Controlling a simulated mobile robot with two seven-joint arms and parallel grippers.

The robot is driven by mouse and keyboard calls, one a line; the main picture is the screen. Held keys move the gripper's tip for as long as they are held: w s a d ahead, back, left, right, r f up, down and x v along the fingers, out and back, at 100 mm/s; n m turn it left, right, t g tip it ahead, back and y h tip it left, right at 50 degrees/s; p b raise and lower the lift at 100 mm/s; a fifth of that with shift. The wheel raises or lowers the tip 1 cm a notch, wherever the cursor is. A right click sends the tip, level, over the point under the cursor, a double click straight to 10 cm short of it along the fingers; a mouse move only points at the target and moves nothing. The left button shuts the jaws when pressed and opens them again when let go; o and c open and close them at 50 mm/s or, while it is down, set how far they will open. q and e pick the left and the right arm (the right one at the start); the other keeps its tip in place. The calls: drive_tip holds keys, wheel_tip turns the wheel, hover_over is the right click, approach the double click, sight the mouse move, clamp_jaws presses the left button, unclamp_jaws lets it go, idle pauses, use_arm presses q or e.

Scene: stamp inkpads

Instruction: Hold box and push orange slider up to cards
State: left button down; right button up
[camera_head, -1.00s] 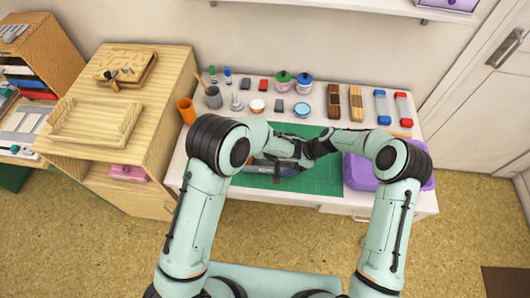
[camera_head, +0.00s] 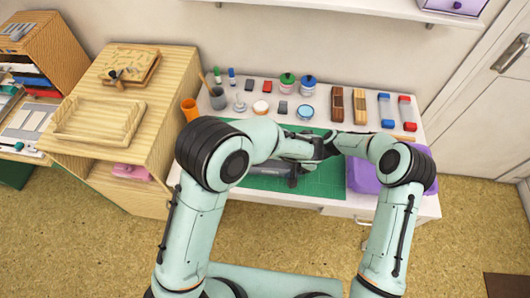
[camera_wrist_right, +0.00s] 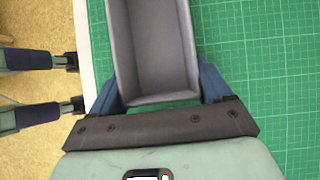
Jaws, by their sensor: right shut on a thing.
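A long grey open-topped box (camera_head: 258,170) lies low over the green mat, partly covered by my left forearm in the head view. In the right wrist view the grey box (camera_wrist_right: 152,45) looks empty at its near end; its far end is out of frame. My right gripper (camera_head: 284,174) is shut on the box, with a blue finger along each side. In the wrist view two dark-blue fingers with black tips, apparently my left gripper (camera_wrist_right: 72,83), stand apart at the table's edge, beside the box and not touching it. I cannot make out the orange slider or cards.
The green cutting mat (camera_head: 325,182) is clear at its right end. A purple case (camera_head: 362,178) stands right of it, under my right arm. Inkpads, jars and bottles line the table's back. A wooden cabinet (camera_head: 150,90) stands at the left.

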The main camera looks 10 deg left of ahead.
use_arm(q)
drive_tip(key=shift+s+d+r, duration=0.15)
drive_tip(key=shift+d+r, duration=0.05)
drive_tip(key=shift+r, duration=0.15)
use_arm(e)
drive_tip(key=o, duration=0.9)
drive_tip(key=v, duration=1.2)
use_arm(q)
drive_tip(key=shift+f, duration=0.1)
